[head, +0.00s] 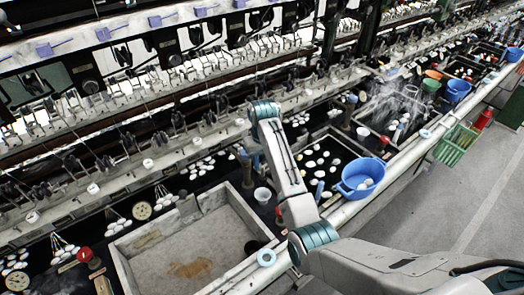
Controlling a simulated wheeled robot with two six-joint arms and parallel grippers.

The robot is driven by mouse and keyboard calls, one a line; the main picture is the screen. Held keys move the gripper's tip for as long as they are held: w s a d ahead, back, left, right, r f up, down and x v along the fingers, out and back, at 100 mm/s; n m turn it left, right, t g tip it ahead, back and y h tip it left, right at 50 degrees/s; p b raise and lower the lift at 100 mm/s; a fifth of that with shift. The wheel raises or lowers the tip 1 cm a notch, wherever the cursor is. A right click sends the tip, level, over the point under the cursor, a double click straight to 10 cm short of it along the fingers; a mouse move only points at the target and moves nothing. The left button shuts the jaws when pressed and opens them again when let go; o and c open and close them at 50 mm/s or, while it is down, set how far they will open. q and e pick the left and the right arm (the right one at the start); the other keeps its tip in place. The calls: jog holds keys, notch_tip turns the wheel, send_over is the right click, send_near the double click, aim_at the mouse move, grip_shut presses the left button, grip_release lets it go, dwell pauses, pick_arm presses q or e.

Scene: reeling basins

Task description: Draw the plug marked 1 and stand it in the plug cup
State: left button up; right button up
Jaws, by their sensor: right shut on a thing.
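My right arm comes in from the right, and its forearm rises to the wrist beside the machine bench. My right gripper (256,142) is below the wrist, at the back right corner of the pale basin (124,262). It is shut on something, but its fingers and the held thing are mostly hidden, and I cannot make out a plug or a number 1. A small white cup (263,195) stands just left of my forearm, below the gripper; I cannot tell whether it is the plug cup. My left gripper is out of view.
A blue bowl (347,190) sits on the front ledge right of my forearm. A red knob (85,255) stands left of the pale basin. A green crate (455,145) is beside the open floor.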

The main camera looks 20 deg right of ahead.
aim_at(262, 176)
jog(key=f, duration=0.2)
jog(key=w+f, duration=0.1)
jog(key=f, duration=0.1)
jog(key=shift+d, duration=0.1)
jog(key=shift+s+f, duration=0.1)
jog(key=shift+s, duration=0.15)
jog(key=shift+s+f, duration=0.1)
jog(key=shift+s, duration=0.1)
jog(key=shift+s+f, duration=0.1)
jog(key=shift+f, duration=0.35)
jog(key=shift+w+f, duration=0.1)
jog(key=shift+w, duration=0.15)
jog(key=shift+s, duration=0.1)
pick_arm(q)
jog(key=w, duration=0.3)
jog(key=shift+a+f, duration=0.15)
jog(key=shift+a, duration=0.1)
